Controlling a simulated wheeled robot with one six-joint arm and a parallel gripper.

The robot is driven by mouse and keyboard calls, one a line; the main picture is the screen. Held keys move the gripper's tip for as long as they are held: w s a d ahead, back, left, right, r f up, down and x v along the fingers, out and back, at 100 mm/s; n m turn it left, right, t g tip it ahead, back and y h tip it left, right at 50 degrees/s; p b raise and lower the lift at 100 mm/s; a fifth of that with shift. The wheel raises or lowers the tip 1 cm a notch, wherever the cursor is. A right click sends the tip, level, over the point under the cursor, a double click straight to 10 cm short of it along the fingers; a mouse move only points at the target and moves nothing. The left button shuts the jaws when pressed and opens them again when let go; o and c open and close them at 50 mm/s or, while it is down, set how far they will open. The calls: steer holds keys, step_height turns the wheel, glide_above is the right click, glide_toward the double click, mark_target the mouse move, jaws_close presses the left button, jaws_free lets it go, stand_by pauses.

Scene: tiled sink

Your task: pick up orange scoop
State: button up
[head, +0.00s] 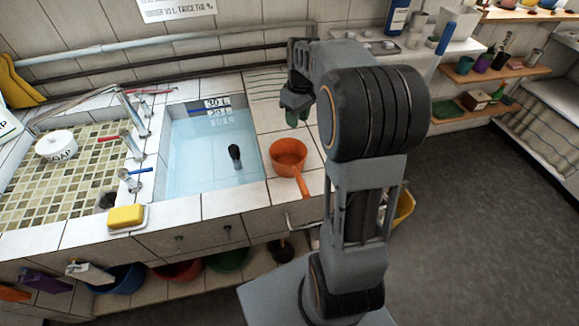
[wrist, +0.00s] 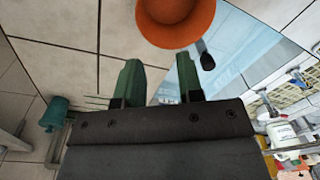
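The orange scoop (head: 287,152) sits on the white tiled ledge just right of the water-filled basin, with its handle pointing toward the front edge. In the wrist view the orange scoop (wrist: 176,18) shows at the top, partly cut off by the frame, and its handle is out of sight. My gripper (head: 294,112) hangs above the tiles behind the scoop, apart from it. In the wrist view its two green fingers (wrist: 158,78) stand apart with nothing between them.
The basin (head: 205,165) holds water and a dark object. Left of it are taps (head: 135,115), a yellow sponge (head: 126,216) and a white soap pot (head: 57,144). Shelves (head: 495,70) with small items stand at right. A teal container (wrist: 57,114) shows in the wrist view.

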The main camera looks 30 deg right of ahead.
steer(key=w+d+f, duration=0.2)
steer(key=d+f, duration=0.1)
steer(key=n, duration=0.1)
glide_toward(297, 157)
steer(key=shift+g, duration=0.3)
steer(key=shift+w+a+f, duration=0.1)
steer(key=shift+a+f, duration=0.05)
steer(key=shift+f, duration=3.2)
jaws_close()
